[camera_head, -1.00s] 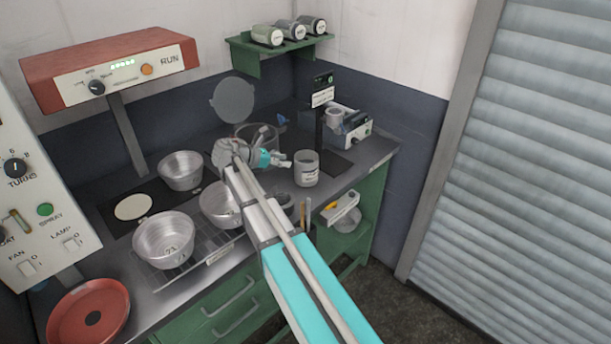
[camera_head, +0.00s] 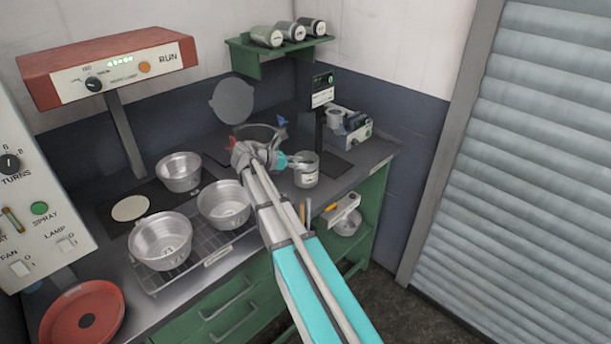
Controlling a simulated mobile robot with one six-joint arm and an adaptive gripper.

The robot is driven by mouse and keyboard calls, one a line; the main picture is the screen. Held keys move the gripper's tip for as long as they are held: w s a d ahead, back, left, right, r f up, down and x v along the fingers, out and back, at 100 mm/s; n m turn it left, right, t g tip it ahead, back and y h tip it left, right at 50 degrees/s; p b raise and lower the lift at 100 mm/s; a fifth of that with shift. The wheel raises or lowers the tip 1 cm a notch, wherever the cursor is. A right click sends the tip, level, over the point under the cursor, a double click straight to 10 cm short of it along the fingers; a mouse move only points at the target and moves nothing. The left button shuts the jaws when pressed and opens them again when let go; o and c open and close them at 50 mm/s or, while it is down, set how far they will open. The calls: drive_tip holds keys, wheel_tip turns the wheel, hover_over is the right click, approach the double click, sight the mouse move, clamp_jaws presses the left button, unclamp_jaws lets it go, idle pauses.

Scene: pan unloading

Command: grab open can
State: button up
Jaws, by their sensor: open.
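The open can (camera_head: 306,174) is a grey cylinder with a pale label, standing upright on the dark workbench right of centre. My gripper (camera_head: 302,162) is open and at the can's upper left rim, its fingers overlapping the can's mouth in this view. I cannot tell whether a finger is inside the can or only in front of it. My arm comes up from the bottom right and hides part of the bench left of the can.
Metal pans (camera_head: 163,242) stand on a wire rack (camera_head: 205,264) at left. A scale-like device (camera_head: 349,128) and a dark post with a sign (camera_head: 322,92) stand behind the can. A wall shelf (camera_head: 245,58) holds three cans. The bench's right edge is near.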

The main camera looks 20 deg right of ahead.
sight(306, 170)
drive_tip(key=b+x, duration=0.1)
drive_tip(key=x, duration=0.3)
drive_tip(key=shift+d+f+b, duration=0.1)
drive_tip(key=shift+f+b, duration=0.1)
drive_tip(key=shift+b, duration=0.1)
drive_tip(key=shift+w, duration=0.1)
drive_tip(key=shift+c, duration=0.2)
clamp_jaws()
